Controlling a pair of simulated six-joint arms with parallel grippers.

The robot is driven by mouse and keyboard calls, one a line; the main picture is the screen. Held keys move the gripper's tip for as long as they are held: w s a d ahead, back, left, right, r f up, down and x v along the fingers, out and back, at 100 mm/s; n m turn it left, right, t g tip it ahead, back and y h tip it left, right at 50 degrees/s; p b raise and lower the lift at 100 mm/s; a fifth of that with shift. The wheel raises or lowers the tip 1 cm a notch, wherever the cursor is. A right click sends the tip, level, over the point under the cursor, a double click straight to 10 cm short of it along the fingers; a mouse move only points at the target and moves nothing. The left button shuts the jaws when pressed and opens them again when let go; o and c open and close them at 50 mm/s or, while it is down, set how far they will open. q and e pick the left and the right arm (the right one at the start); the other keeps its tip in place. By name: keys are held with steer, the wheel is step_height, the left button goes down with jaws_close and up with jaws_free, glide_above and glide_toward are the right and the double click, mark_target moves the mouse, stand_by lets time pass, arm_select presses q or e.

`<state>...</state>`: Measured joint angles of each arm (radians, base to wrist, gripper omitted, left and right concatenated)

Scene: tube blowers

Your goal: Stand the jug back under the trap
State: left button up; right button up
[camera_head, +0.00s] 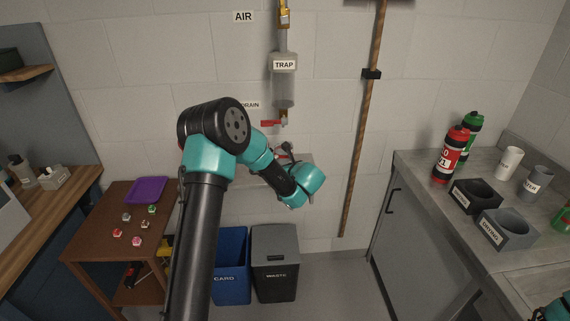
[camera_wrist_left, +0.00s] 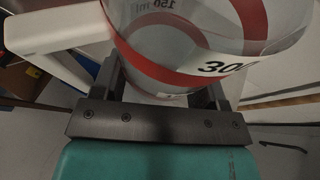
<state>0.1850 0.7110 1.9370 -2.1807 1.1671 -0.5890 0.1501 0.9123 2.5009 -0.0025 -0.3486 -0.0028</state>
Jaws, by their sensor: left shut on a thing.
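The clear jug (camera_wrist_left: 185,66) fills the top of the left wrist view. It has red bands, volume marks reading 150 ml and 30-something, and a white handle (camera_wrist_left: 60,30) on the left. My left gripper (camera_wrist_left: 160,95) is shut on it, with one finger on each side. My left wrist is below and slightly right of the trap.
A wooden pole (camera_head: 364,120) stands right of the trap. Blue (camera_head: 232,262) and grey (camera_head: 275,265) bins stand below. The right counter (camera_head: 420,166) holds bottles, cups and two holders.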

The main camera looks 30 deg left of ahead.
arm_select(q)
steer(key=w+a, duration=0.1)
steer(key=w, duration=0.2)
steer(key=w+a, duration=0.2)
steer(key=w+a+f, duration=0.1)
steer(key=w+a, duration=0.1)
steer(key=w, duration=0.1)
steer(key=shift+w+a, duration=0.2)
steer(key=shift+w, duration=0.15)
steer(key=shift+w+a, duration=0.1)
steer(key=shift+w, duration=0.1)
steer(key=shift+f, duration=1.8)
steer(key=o, duration=1.1)
steer(key=shift+f, duration=0.1)
steer(key=shift+o, duration=0.2)
